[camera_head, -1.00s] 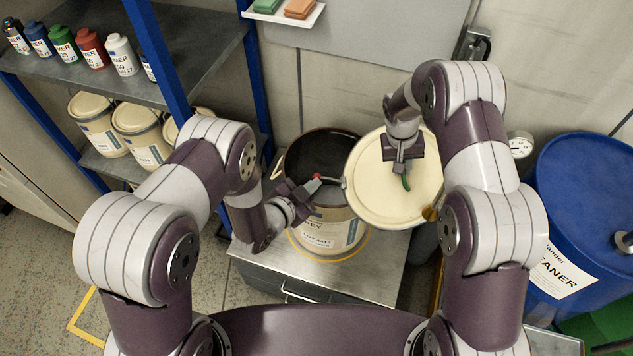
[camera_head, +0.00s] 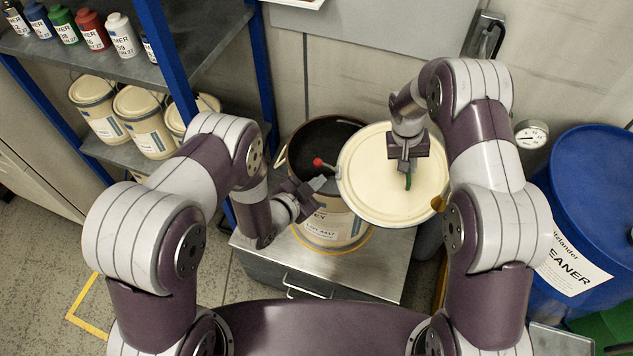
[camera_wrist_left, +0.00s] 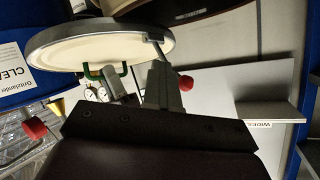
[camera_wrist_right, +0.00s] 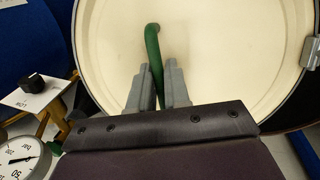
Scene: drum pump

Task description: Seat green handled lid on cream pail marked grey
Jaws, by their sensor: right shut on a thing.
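The cream pail (camera_head: 337,229) stands open on a metal-topped cabinet, its dark mouth showing; its label is partly hidden and reads "EY". My right gripper (camera_head: 405,168) is shut on the green handle (camera_wrist_right: 153,62) of the cream lid (camera_head: 383,203). The lid is held above the pail and to its right, covering part of the mouth. A metal clip shows on the lid's rim in the right wrist view, and a red-knobbed lever (camera_head: 318,163) is at the lid's left edge. My left gripper (camera_head: 318,187) is empty, fingers apart, in front of the pail near the lid's left edge.
A blue drum (camera_head: 590,205) stands at the right, with a round gauge (camera_head: 531,134) beside it. A shelf (camera_head: 205,50) at the left bears several bottles and cream pails. The cabinet top (camera_head: 385,268) is bare in front of the pail.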

